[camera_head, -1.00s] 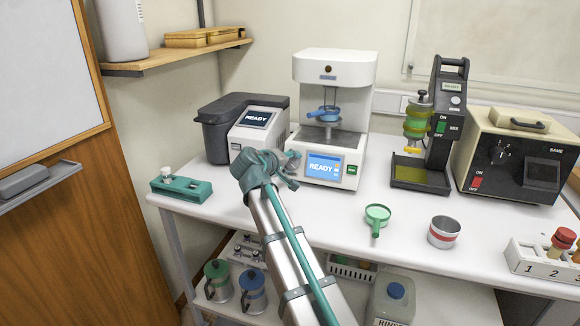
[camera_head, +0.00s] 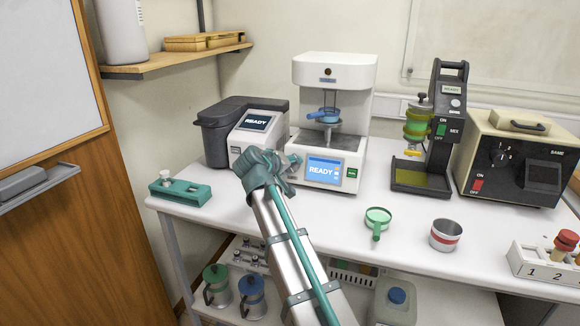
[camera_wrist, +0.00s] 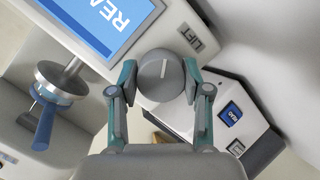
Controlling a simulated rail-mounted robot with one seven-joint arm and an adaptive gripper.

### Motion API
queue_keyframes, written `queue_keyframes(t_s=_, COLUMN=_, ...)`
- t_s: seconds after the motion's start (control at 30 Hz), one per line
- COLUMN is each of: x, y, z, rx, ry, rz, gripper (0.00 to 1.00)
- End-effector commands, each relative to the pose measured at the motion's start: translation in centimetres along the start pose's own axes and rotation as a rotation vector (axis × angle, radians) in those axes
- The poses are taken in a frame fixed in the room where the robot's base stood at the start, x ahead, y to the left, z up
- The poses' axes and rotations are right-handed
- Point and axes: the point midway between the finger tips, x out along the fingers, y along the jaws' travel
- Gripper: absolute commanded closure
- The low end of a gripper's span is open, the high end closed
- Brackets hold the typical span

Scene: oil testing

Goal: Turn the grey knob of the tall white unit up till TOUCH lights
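The tall white unit (camera_head: 335,72) stands at the back of the bench. Its blue screen (camera_head: 322,170) reads READY, and part of this screen shows in the wrist view (camera_wrist: 105,18). The round grey knob (camera_wrist: 161,76) with a pale index mark is beside the LIFT label (camera_wrist: 191,38). My gripper (camera_wrist: 160,82) has one finger on each side of the knob, both appearing to touch it. In the head view my gripper (camera_head: 290,165) is at the unit's lower left front and mostly hides the knob. A blue-handled cup (camera_head: 323,115) sits inside the unit below a hanging part.
A grey-white device (camera_head: 257,125) also reading READY stands close left of my gripper. A green rack (camera_head: 180,192) lies at the left. A green strainer (camera_head: 377,220) and a metal cup (camera_head: 445,235) stand at the right front.

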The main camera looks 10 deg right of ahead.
Motion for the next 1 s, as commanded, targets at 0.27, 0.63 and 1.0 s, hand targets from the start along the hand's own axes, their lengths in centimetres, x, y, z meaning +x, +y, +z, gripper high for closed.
queue_keyframes(t_s=0.27, x=0.0, y=0.0, z=0.0, rx=-0.001, ry=0.0, rz=0.0, gripper=0.26)
queue_keyframes(t_s=0.63, x=-1.2, y=0.0, z=0.1, rx=-0.001, ry=0.001, rz=0.0, gripper=0.26)
queue_keyframes(t_s=1.0, x=-7.9, y=0.0, z=0.1, rx=-0.001, ry=0.003, rz=0.0, gripper=0.26)
